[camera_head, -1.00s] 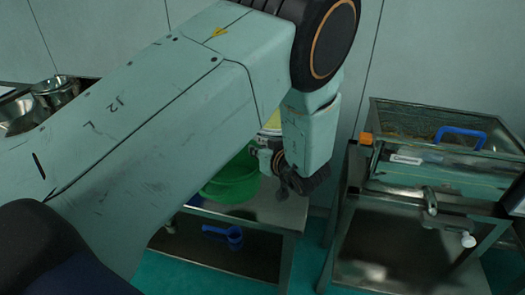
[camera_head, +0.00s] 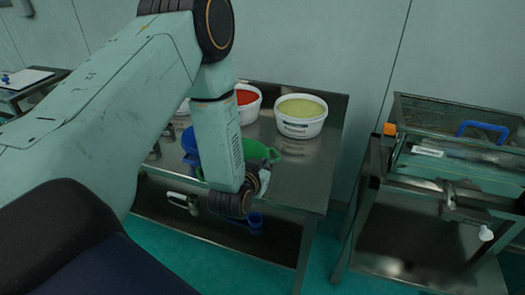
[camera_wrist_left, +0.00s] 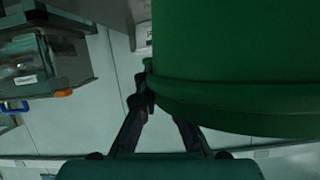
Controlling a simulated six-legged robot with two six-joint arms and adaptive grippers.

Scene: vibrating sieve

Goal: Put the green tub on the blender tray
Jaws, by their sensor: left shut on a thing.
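The green tub (camera_head: 262,151) shows in the head view only as a green rim and side, mostly hidden behind my left arm. My left gripper (camera_head: 262,178) is at the tub's near side, in front of the metal table. In the left wrist view the tub (camera_wrist_left: 238,60) fills the upper right, and my left gripper (camera_wrist_left: 160,105) is shut on its rim. My right gripper is not in view. I cannot tell which surface is the blender tray.
A metal table (camera_head: 325,150) holds a white tub of yellow-green stuff (camera_head: 301,115) and a white tub of red stuff (camera_head: 247,103). A blue scoop (camera_head: 254,221) lies on its lower shelf. A metal machine with a blue handle (camera_head: 482,130) stands right, across a gap.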

